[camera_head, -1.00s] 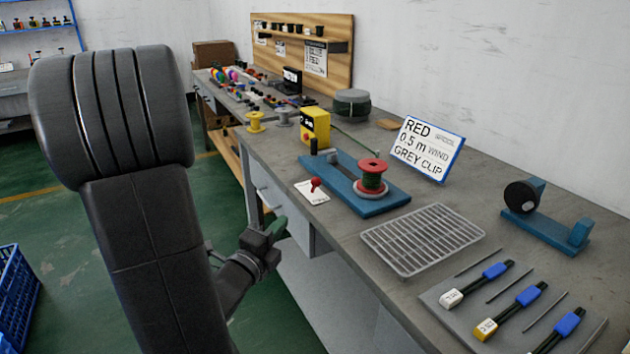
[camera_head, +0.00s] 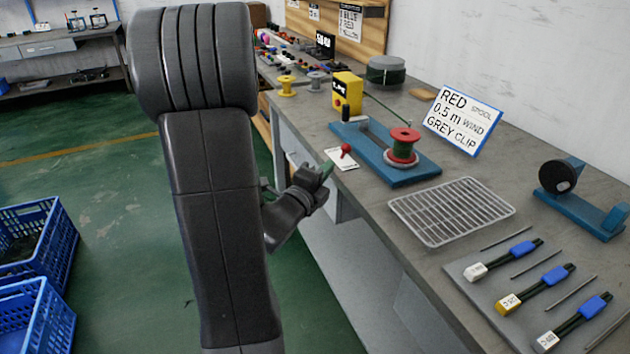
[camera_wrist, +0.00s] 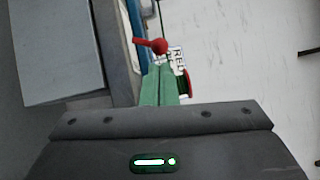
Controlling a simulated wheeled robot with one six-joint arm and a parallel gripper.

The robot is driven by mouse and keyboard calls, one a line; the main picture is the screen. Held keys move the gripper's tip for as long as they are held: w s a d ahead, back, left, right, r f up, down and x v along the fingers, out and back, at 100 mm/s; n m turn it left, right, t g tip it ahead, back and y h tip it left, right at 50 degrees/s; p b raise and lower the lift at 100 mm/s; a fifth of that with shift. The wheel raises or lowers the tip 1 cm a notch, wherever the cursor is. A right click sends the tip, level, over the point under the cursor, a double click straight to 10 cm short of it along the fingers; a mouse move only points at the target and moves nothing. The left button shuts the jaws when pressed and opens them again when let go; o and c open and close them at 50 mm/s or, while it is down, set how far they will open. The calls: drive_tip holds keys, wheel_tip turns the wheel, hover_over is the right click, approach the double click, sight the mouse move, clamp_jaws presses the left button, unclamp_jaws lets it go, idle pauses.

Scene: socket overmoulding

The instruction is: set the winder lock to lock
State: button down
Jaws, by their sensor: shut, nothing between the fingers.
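The winder is a blue base (camera_head: 414,173) on the bench, with a red spool (camera_head: 405,137) wound in dark green standing on it. Beside its front edge is a white plate (camera_head: 343,162) with a small red-knobbed lever (camera_head: 346,150), which I take as the winder lock. The plate's lettering is too small to read. My gripper (camera_head: 327,168), with green fingers, is shut and empty, just left of the lever at the bench edge. In the wrist view the red lever (camera_wrist: 157,46) is just beyond the closed green fingertips (camera_wrist: 158,72); I cannot tell whether they touch.
A yellow box (camera_head: 348,93) stands behind the winder, with a green strand running to the spool. Blue crates (camera_head: 55,240) stand on the floor at left.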

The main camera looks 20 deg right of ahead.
sight(343, 150)
drive_tip(key=x, duration=0.5)
drive_tip(key=shift+w+d, duration=0.25)
drive_tip(key=shift+d, duration=0.1)
drive_tip(key=shift+r, duration=0.15)
drive_tip(key=shift+w+r+p, duration=0.1)
drive_tip(key=shift+p, duration=0.45)
